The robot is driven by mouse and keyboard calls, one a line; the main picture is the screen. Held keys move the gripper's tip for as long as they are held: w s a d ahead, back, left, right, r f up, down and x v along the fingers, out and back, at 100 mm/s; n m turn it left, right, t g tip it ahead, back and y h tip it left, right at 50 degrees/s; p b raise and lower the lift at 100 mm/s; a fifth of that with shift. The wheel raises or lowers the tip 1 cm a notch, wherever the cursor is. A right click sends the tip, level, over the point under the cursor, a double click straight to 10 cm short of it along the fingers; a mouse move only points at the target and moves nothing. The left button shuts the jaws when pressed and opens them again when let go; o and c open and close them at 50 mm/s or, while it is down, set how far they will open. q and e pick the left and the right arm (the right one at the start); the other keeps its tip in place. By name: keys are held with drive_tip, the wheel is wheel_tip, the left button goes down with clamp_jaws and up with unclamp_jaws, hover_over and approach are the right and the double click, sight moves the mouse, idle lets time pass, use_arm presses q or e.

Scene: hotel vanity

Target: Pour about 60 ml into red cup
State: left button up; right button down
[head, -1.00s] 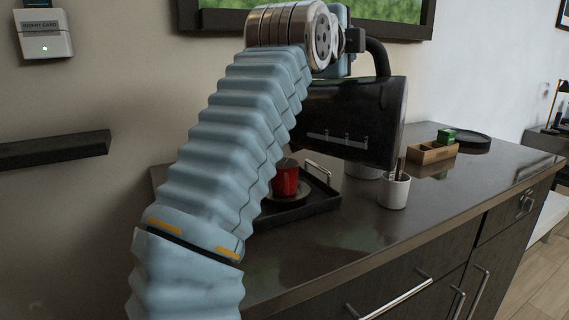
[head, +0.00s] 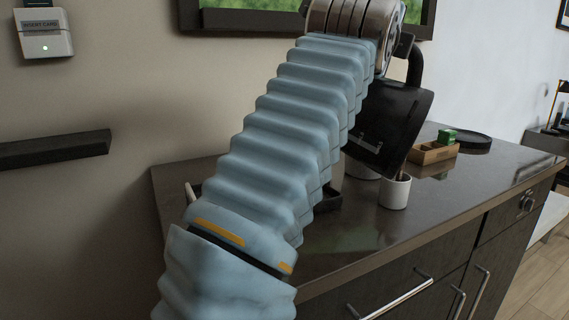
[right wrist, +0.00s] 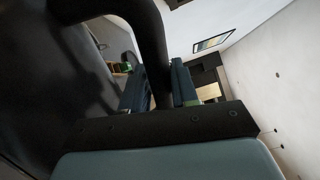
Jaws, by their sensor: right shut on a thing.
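A dark kettle (head: 400,115) with a black handle is held up over the counter, clearly tilted in the head view. My right gripper (right wrist: 160,88) is shut on the kettle's handle (right wrist: 150,45), which runs between its fingers in the right wrist view. In the head view my arm hides most of this gripper. The red cup is hidden behind my arm, as is most of the black tray (head: 330,203). No liquid stream shows. My left gripper is not in view.
A white cup (head: 394,194) stands on the counter (head: 450,195) just below the kettle. A wooden box (head: 432,154) with a green item (head: 447,137) and a round black tray (head: 472,143) stand farther right. The front right counter is clear.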

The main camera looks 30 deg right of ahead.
drive_tip(key=shift+s+d, duration=0.15)
drive_tip(key=shift+s, duration=0.25)
drive_tip(key=shift+s+d+r+m, duration=0.3)
drive_tip(key=shift+s+m, duration=0.2)
drive_tip(key=shift+m, duration=0.1)
